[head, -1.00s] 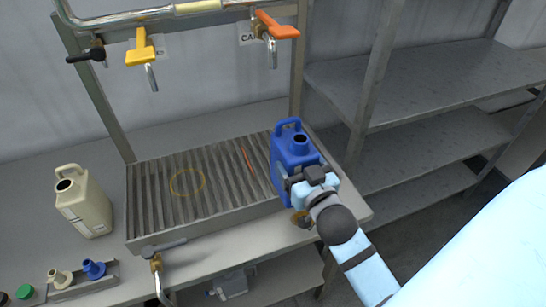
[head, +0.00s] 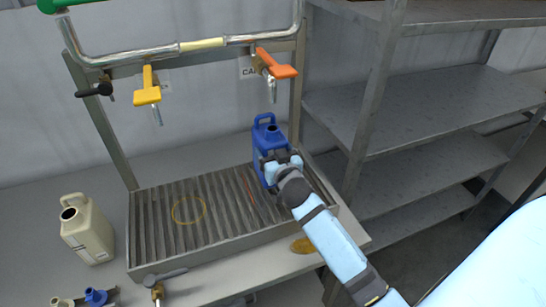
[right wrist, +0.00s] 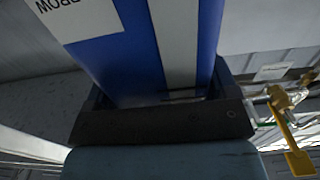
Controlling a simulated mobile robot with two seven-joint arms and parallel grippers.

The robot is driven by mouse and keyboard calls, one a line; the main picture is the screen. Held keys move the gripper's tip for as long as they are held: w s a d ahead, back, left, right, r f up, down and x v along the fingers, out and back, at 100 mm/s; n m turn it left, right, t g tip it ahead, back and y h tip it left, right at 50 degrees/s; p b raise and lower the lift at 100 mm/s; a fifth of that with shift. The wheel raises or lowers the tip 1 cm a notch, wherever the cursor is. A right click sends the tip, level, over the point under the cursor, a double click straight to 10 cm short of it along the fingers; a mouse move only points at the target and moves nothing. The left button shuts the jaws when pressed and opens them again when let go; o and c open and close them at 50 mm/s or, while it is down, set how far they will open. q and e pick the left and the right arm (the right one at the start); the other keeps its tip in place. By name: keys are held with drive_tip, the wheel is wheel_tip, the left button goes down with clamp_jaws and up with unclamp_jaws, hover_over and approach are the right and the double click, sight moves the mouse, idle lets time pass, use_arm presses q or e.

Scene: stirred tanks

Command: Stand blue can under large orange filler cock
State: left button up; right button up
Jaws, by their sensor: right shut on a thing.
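The blue can (head: 267,140) is at the right part of the slatted drip tray (head: 160,222) in the head view, upright with its handle and open mouth up. My right gripper (head: 277,165) is shut on the can from the front right; the can fills the jaws in the right wrist view (right wrist: 150,50). Whether its base touches the slats is hidden by the gripper. The large orange filler cock (head: 275,68) hangs from the pipe above the can, its spout almost straight over it in the picture. My left gripper is not in view.
A yellow cock (head: 148,92) and a black-handled cock (head: 95,90) hang further left. A yellow ring (head: 188,210) marks the tray. A beige can (head: 87,230) stands left of it. A valve (head: 158,285) sits at the tray's front. Metal shelves (head: 420,110) stand right.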

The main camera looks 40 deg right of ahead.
drive_tip(key=shift+f, duration=1.35)
drive_tip(key=o, duration=1)
drive_tip(key=b+v, duration=0.2)
drive_tip(key=v, duration=1)
drive_tip(key=shift+s, duration=0.1)
